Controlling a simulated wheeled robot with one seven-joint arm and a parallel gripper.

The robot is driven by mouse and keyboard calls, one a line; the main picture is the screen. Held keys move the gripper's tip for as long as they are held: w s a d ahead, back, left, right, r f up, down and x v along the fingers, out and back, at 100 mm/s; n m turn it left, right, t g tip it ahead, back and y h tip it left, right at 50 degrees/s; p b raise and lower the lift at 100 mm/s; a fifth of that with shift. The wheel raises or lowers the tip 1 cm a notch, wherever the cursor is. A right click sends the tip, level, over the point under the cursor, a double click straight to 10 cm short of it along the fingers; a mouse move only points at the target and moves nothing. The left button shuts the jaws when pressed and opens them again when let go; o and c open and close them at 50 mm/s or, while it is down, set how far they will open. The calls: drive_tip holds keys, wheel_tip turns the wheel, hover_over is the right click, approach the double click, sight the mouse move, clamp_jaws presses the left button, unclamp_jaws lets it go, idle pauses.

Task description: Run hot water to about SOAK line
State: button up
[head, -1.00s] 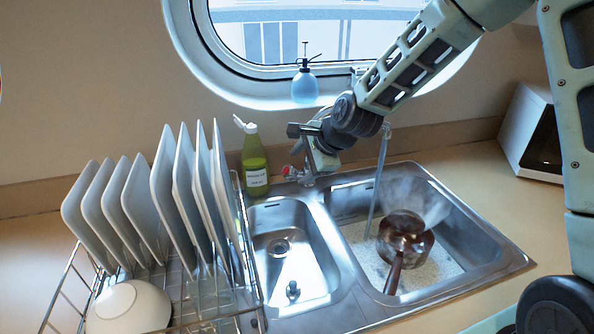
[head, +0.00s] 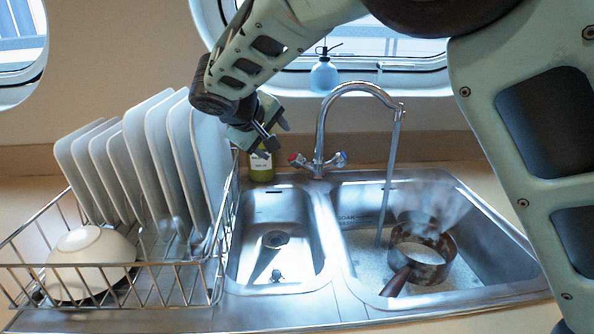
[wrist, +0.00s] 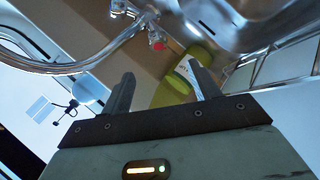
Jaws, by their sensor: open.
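The chrome tap (head: 320,130) pours a stream (head: 386,190) into the right basin (head: 480,215). It has a red handle (head: 296,160) on the left and a blue handle (head: 341,158) on the right. Steam rises there. Shallow whitish water (head: 368,262) covers the basin floor, its surface below the SOAK mark (head: 347,218) on the back wall. A brown pan (head: 432,270) sits in it, holding liquid. My gripper (head: 266,148) is open and empty, left of the red handle and apart from it. It shows in the wrist view (wrist: 160,92), with the red handle (wrist: 158,46) beyond.
A green bottle (head: 262,168) stands behind my gripper. A rack (head: 150,278) with upright plates (head: 160,150) and a white bowl (head: 85,262) stands at left. The left basin (head: 250,235) is without standing water. A blue spray bottle (head: 324,75) is by the window.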

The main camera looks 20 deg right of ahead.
sight(295, 157)
drive_tip(key=p+x, duration=0.1)
drive_tip(key=x, duration=1.6)
drive_tip(key=shift+w+d+r+p, duration=0.15)
drive_tip(key=shift+w+r+p, duration=0.05)
drive_tip(key=shift+r+p, duration=0.2)
drive_tip(key=c, duration=1)
drive_tip(key=shift+o, duration=0.2)
